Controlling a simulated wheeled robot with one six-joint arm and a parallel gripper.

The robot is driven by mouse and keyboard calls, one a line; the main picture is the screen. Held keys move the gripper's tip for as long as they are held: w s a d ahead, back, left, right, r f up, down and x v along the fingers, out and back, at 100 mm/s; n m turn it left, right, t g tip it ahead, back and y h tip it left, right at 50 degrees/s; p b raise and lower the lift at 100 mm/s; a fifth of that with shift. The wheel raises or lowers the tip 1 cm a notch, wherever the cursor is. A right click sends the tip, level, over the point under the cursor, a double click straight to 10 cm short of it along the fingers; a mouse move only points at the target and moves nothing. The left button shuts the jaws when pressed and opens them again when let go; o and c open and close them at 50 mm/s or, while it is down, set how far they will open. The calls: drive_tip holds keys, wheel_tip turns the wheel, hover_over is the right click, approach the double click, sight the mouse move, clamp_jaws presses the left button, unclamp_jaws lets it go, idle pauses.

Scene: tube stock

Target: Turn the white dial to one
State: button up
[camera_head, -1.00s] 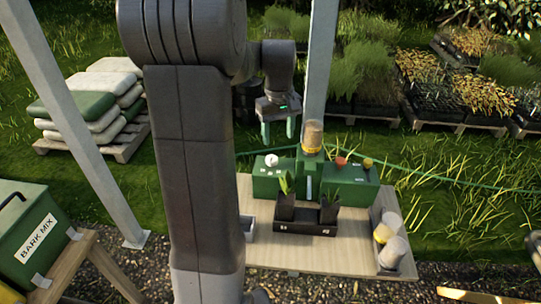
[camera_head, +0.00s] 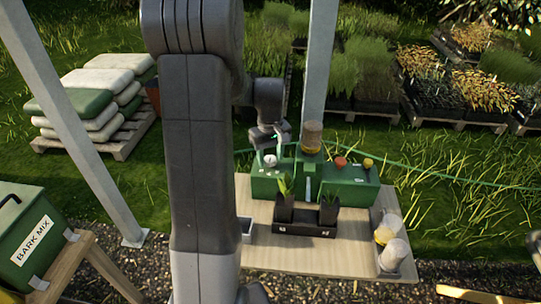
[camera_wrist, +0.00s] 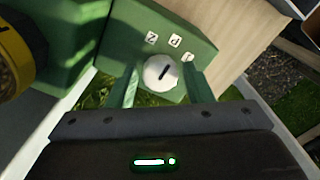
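The white dial (camera_head: 270,160) sits on top of the left part of the green machine (camera_head: 352,190). In the wrist view the dial (camera_wrist: 160,73) is round, with a black pointer line slanting up and to the right. Small white label tiles (camera_wrist: 175,40) stand beyond it; one looks like a 2, and the one nearest the right finger is partly hidden. My gripper (camera_wrist: 162,80) is open, with one green finger on each side of the dial and a small gap visible on both sides. In the head view my gripper (camera_head: 269,148) is at the dial.
A jar with a yellow collar (camera_head: 312,137) rises right of the dial. A red knob (camera_head: 340,162) and a yellow knob (camera_head: 368,163) sit further right. A black tray (camera_head: 303,229) with dark pots stands in front on the wooden table (camera_head: 295,258). A grey post (camera_head: 318,70) stands behind.

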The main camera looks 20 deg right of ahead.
drive_tip(key=c, duration=0.7)
drive_tip(key=m, duration=0.4)
drive_tip(key=shift+m, duration=2.4)
drive_tip(key=shift+r, duration=0.1)
drive_tip(key=o, duration=1)
